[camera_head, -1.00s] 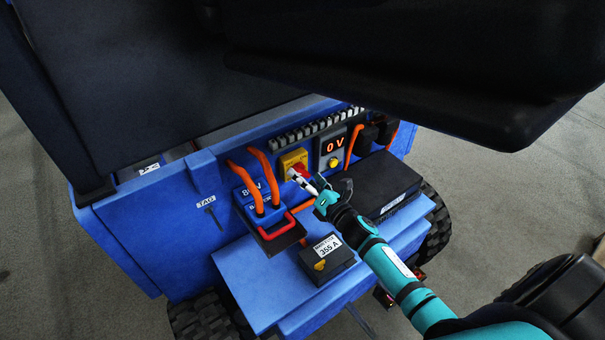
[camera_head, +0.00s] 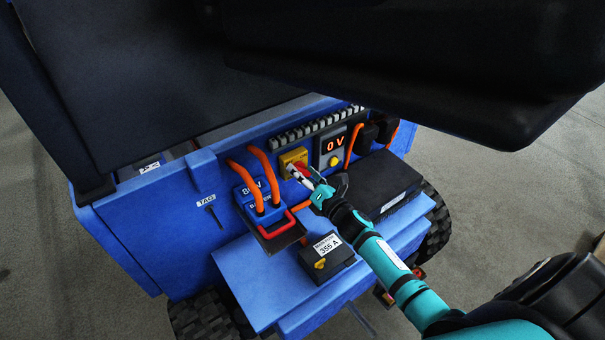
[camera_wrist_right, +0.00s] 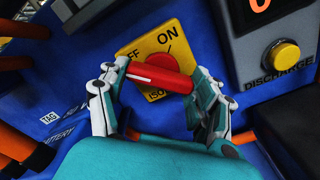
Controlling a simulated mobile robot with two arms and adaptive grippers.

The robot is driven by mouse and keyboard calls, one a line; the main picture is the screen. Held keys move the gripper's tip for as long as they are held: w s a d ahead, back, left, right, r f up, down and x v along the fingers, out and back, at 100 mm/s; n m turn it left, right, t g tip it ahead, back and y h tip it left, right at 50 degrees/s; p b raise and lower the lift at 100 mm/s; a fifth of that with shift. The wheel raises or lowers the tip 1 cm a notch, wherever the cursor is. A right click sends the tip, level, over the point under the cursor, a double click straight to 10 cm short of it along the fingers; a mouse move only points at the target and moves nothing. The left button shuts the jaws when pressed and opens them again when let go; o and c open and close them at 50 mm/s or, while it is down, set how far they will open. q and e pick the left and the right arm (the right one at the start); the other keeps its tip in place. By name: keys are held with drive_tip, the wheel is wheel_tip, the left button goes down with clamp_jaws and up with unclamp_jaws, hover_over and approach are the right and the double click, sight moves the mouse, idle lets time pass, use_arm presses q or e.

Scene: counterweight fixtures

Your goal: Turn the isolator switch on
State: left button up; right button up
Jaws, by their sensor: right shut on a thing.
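The isolator switch is a yellow plate (camera_wrist_right: 150,45) marked ON and OFF, with a red handle (camera_wrist_right: 160,76) across it. In the head view the yellow plate (camera_head: 293,157) sits on the blue front panel. My right gripper (camera_wrist_right: 158,82) is shut on the red handle, one finger at each end. The handle lies nearly level in the wrist view, tilted slightly down to the right. In the head view my right gripper (camera_head: 303,178) reaches the switch from the lower right and hides part of the handle. My left gripper is not in view.
A display (camera_head: 335,145) reading 0 V stands right of the switch, above a yellow DISCHARGE button (camera_wrist_right: 284,54). Orange cables and a blue connector with a red handle (camera_head: 277,225) are at left. A black box (camera_head: 385,183) and a 355 A box (camera_head: 327,258) sit below.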

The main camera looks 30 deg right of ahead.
drive_tip(key=shift+m, duration=0.3)
drive_tip(key=m, duration=0.3)
drive_tip(key=shift+m, duration=0.4)
drive_tip(key=m+p, duration=0.1)
drive_tip(key=m, duration=0.3)
drive_tip(key=shift+m, duration=0.3)
drive_tip(key=m+p, duration=0.1)
drive_tip(key=m, duration=0.3)
drive_tip(key=shift+m+p, duration=0.45)
drive_tip(key=shift+m, duration=1.95)
drive_tip(key=shift+s, duration=0.1)
drive_tip(key=o, duration=0.9)
drive_tip(key=shift+o, duration=1.4)
drive_tip(key=shift+r, duration=0.15)
